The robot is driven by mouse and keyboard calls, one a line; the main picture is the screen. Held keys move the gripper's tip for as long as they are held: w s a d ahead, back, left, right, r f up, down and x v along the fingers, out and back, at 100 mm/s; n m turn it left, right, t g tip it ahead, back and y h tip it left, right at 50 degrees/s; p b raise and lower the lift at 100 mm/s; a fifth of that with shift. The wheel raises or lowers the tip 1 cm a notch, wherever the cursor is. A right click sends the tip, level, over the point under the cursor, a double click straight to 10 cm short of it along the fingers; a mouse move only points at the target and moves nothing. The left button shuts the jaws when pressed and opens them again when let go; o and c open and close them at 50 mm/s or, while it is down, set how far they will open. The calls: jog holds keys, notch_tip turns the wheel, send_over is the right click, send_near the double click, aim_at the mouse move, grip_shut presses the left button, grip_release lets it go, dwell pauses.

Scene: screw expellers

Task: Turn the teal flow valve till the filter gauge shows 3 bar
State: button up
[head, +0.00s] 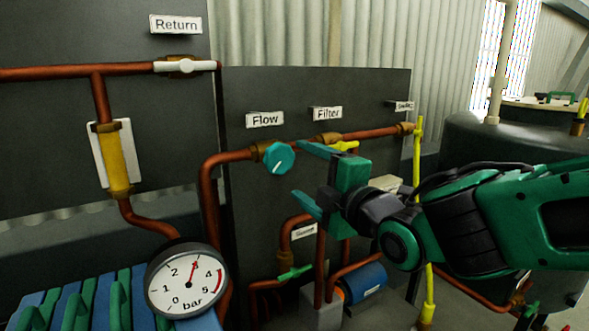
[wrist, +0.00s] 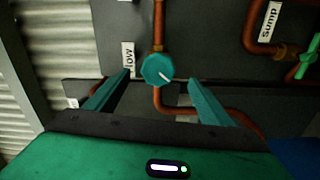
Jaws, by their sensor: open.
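The teal flow valve (head: 279,158) is a round knob with a white pointer line, on a copper pipe below the "Flow" label (head: 265,119). In the wrist view the knob (wrist: 157,69) appears between my two fingers, its line pointing to the lower right. My gripper (head: 304,172) is open and empty, just right of the knob in the head view; I see no contact. A round gauge (head: 186,281) marked in bar stands lower left. Its red needle points up, slightly right, between 2 and 4, around 3. I see no filter label on it.
A yellow handle (head: 345,146) sits near the "Filter" label (head: 327,113), behind my upper finger. A green-handled valve (head: 295,273) is below. A white return handle (head: 186,66) and a yellow cylinder (head: 114,163) are at left. A yellow pole (head: 418,150) stands behind my arm.

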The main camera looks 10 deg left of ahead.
jog(key=shift+v, duration=1.05)
jog(key=shift+w, duration=0.1)
jog(key=d+f+m+g+h, duration=0.2)
jog(key=d+f+m+h, duration=0.25)
jog(key=d, duration=0.55)
jog(key=d+f+m+g+h, duration=0.1)
jog(key=d+f+m+h, duration=0.3)
jog(key=d, duration=0.6)
jog(key=d+f+m+g+h, duration=0.2)
jog(key=d+f+m, duration=0.4)
jog(key=d, duration=0.4)
jog(key=s+d+f+m+g+h, duration=0.2)
jog(key=s+d+f+m+g, duration=0.35)
jog(key=s+d+m, duration=0.4)
jog(key=s+d+f+m+g+y, duration=0.1)
jog(key=s+d+m+g, duration=0.1)
jog(key=s, duration=0.6)
jog(key=s+d+f+m+g+y, duration=0.1)
jog(key=s+m, duration=0.3)
jog(key=s, duration=0.4)
jog(key=shift+s+d+f+g, duration=0.15)
jog(key=shift+s+d+g, duration=0.25)
jog(key=shift+d, duration=0.5)
jog(key=shift+w, duration=0.1)
